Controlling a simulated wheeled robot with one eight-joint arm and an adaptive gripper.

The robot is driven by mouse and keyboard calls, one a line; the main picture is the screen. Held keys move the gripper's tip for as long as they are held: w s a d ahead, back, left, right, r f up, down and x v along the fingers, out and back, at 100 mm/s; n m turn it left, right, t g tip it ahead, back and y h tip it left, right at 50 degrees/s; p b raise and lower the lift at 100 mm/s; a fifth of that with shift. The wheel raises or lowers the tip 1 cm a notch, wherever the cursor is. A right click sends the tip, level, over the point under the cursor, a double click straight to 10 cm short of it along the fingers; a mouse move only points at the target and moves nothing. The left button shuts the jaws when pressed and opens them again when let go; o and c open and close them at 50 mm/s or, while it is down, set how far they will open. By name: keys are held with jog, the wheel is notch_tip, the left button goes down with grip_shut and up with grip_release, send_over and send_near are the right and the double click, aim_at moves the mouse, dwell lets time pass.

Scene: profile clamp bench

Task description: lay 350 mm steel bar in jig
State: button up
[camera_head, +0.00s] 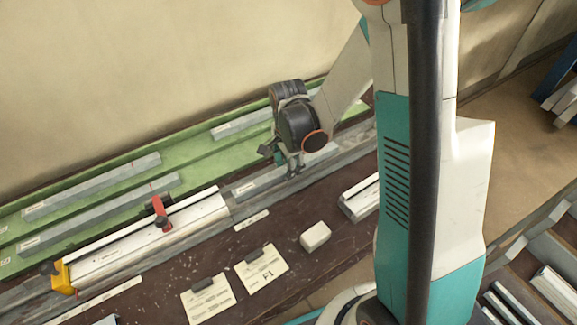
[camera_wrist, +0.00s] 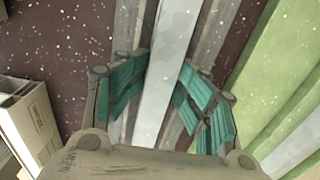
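A long pale grey bar (camera_head: 270,178) lies on the grey rail under my gripper (camera_head: 291,170) in the head view. In the wrist view the bar (camera_wrist: 165,75) runs lengthwise between the two teal fingers of my gripper (camera_wrist: 164,72). The fingertips are close to its two long sides; whether they touch cannot be told. The jig is a white profile (camera_head: 150,228) left of the bar, with a red clamp lever (camera_head: 161,212) on top and a yellow end piece (camera_head: 62,276) at its left end. The bar's right part is partly hidden by my gripper.
More grey bars (camera_head: 95,186) lie on the green rack (camera_head: 190,145) along the wall, one (camera_head: 240,122) at its far right. Two paper cards (camera_head: 262,270) and a small white block (camera_head: 315,236) are on the dark bench front. A white box (camera_wrist: 25,125) shows in the wrist view.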

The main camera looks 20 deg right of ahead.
notch_tip(320, 180, up, 14)
jog(key=f+p, duration=0.1)
jog(key=p, duration=0.3)
jog(key=s+r+n+t, duration=0.7)
jog(key=s+r+n, duration=0.7)
jog(key=n, duration=0.1)
jog(key=shift+s+r+n, duration=0.2)
jog(key=shift+r+n, duration=0.05)
jog(key=shift+n, duration=0.15)
notch_tip(320, 180, down, 3)
jog(key=shift+r+b, duration=0.1)
jog(key=shift+b, duration=1.15)
